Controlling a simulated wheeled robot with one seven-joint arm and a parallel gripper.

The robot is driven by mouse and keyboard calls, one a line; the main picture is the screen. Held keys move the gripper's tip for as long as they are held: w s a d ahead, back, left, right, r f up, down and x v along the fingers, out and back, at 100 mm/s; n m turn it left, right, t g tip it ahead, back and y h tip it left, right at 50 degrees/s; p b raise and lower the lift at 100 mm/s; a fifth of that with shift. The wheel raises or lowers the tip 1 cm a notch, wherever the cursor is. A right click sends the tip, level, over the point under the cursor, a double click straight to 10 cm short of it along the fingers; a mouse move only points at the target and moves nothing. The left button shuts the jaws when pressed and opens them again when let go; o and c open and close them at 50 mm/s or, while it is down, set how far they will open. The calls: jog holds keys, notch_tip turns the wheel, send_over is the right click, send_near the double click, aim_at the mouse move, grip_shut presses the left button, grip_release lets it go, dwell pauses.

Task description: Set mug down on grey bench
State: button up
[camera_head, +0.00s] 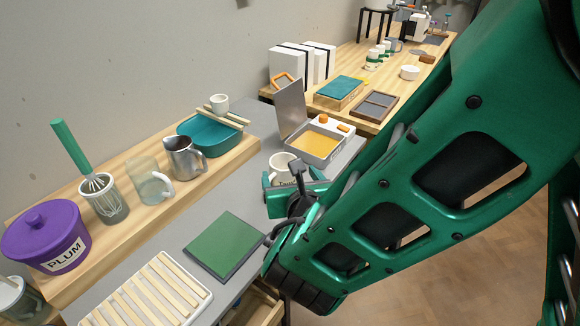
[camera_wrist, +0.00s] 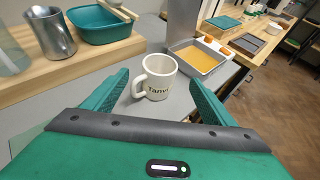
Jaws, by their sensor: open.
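A white mug (camera_wrist: 157,78) with dark lettering stands upright on the grey bench (camera_wrist: 182,101), its handle to the left in the wrist view. It also shows in the head view (camera_head: 281,168), partly hidden behind my wrist. My gripper (camera_wrist: 160,90) is open, with one green finger on each side of the mug. Gaps show between the fingers and the mug in the wrist view. In the head view, most of my gripper is hidden by my own arm.
A grey box with yellow inside (camera_head: 316,145) and a raised lid stands just behind the mug. A green square tile (camera_head: 223,245) lies nearer on the bench. A metal pitcher (camera_head: 184,158) and a teal basin (camera_head: 211,138) stand on the wooden ledge at left.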

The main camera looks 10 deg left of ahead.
jog(key=shift+v, duration=0.8)
jog(key=shift+w, duration=0.1)
jog(key=w+d+m+g+h, duration=0.1)
jog(key=w+d+m+h, duration=0.3)
jog(key=d, duration=0.5)
jog(key=w+d+m+h, duration=0.2)
jog(key=w+d+m, duration=0.2)
jog(key=d+m, duration=0.4)
jog(key=s+d+m+g+h, duration=0.1)
jog(key=d+m+g+h, duration=0.1)
jog(key=d+m, duration=0.6)
jog(key=s+d+m+g+h, duration=0.1)
jog(key=s+d+m+g, duration=0.15)
jog(key=d, duration=0.95)
jog(key=s+d+m+g, duration=0.4)
jog(key=s+d+m, duration=0.5)
jog(key=d+m, duration=0.3)
jog(key=s+d+r+m+g+y, duration=0.1)
jog(key=s+m+y, duration=0.1)
jog(key=s+m, duration=0.4)
jog(key=s+d+r+m+g+y, duration=0.1)
jog(key=s+r+m+g+y, duration=0.1)
jog(key=s+m, duration=0.4)
jog(key=s, duration=0.3)
jog(key=shift+s+d, duration=0.15)
jog(key=shift+d, duration=0.25)
